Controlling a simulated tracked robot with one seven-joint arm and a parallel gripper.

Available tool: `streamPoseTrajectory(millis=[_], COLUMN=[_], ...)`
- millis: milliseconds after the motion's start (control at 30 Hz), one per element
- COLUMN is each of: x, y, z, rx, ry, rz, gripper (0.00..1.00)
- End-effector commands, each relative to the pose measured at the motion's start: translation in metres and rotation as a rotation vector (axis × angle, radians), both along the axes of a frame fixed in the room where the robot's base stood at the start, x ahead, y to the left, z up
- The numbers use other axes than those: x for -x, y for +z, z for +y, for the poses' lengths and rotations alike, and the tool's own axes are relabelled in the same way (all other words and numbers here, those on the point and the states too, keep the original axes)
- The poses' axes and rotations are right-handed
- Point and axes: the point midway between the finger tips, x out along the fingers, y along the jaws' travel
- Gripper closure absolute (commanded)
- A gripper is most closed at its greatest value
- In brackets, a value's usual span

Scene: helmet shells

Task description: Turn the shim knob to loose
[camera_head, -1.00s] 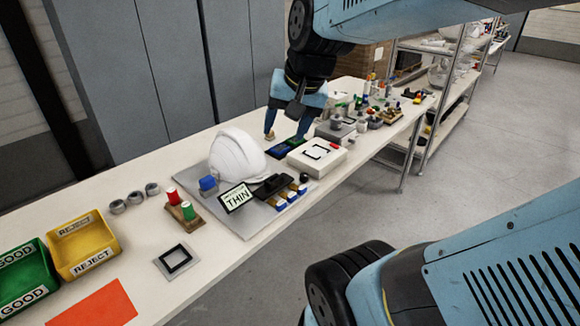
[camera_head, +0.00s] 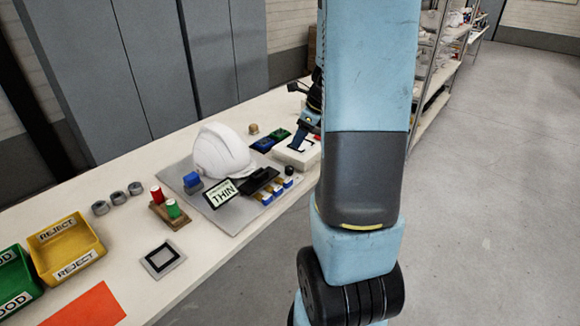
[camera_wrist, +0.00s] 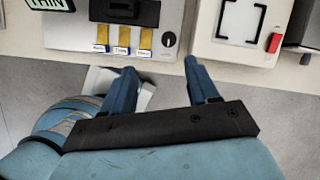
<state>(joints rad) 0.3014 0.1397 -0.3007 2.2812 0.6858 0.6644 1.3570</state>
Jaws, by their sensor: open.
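A round black knob (camera_wrist: 169,39) with a pale mark sits on the grey panel (camera_wrist: 70,33), right of three yellow labelled pieces (camera_wrist: 123,38). It appears to be the shim knob, but I cannot read a label for it. It also shows small in the head view (camera_head: 289,170). The display (camera_head: 223,193) on the panel reads THIN. My gripper (camera_wrist: 159,66) is open and empty, its fingertips just below the panel's front edge in the wrist view, with the knob beyond them. In the head view my arm hides part of the bench.
A white box (camera_wrist: 226,54) with a black square outline and a red piece (camera_wrist: 275,42) stands right of the panel. A white helmet shell (camera_head: 222,150) stands behind the display. Yellow REJECT (camera_head: 66,249) and green bins (camera_head: 17,285) are far left. Floor is clear before the bench.

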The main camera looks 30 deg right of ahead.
Motion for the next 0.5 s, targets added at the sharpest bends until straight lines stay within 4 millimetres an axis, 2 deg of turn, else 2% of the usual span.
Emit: streamPoseTrajectory(millis=[100, 200, 367, 500], x=[-0.002, -0.003, -0.007, -0.013], y=[-0.012, -0.018, -0.029, -0.048], z=[-0.013, -0.018, -0.016, -0.011], rx=[-0.026, -0.036, -0.040, -0.040], ry=[-0.094, -0.129, -0.136, -0.134], rz=[0.022, 0.031, 0.033, 0.035], gripper=[0.41, 0.41, 0.41, 0.41])
